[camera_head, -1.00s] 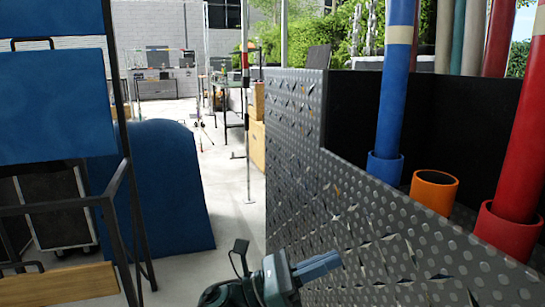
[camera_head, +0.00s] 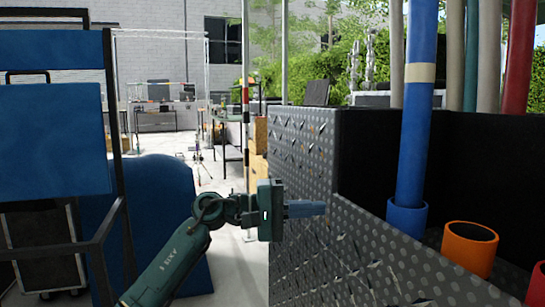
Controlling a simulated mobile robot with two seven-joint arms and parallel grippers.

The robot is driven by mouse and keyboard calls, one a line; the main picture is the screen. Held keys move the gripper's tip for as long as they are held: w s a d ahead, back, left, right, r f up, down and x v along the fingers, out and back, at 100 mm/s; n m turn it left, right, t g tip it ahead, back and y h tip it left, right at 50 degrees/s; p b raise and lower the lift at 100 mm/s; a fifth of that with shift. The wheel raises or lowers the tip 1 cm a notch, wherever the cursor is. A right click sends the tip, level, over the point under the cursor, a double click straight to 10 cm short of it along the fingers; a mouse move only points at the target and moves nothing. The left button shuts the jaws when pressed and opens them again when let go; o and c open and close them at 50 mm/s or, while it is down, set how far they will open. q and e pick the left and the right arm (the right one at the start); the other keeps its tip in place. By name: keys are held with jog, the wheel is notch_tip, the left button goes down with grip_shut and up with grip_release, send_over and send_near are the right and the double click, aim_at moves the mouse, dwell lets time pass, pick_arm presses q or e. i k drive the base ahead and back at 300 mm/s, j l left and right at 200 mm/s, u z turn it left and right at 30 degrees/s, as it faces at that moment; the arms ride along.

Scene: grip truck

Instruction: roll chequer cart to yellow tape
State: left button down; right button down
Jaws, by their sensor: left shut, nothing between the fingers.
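The chequer-plate cart (camera_head: 355,262) fills the right side of the head view, its grey studded side wall facing me. It holds upright coloured tubes, among them a blue one (camera_head: 414,125) standing in a blue socket. My left gripper (camera_head: 318,209) is in front of the cart's side wall, its fingers shut and empty, pointing right. I cannot tell whether the fingertips touch the plate. My right gripper is out of view. No yellow tape can be made out on the floor.
An orange socket (camera_head: 469,243) sits empty in the cart. A blue panel rack (camera_head: 52,140) and a rounded blue object (camera_head: 165,185) stand at left. A red-and-white pole (camera_head: 246,110) and tables (camera_head: 155,115) are behind. Pale floor (camera_head: 222,215) shows between rack and cart.

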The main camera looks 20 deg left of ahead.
aim_at(476, 237)
jog(key=i+j, duration=1.4)
jog(key=j, duration=0.25)
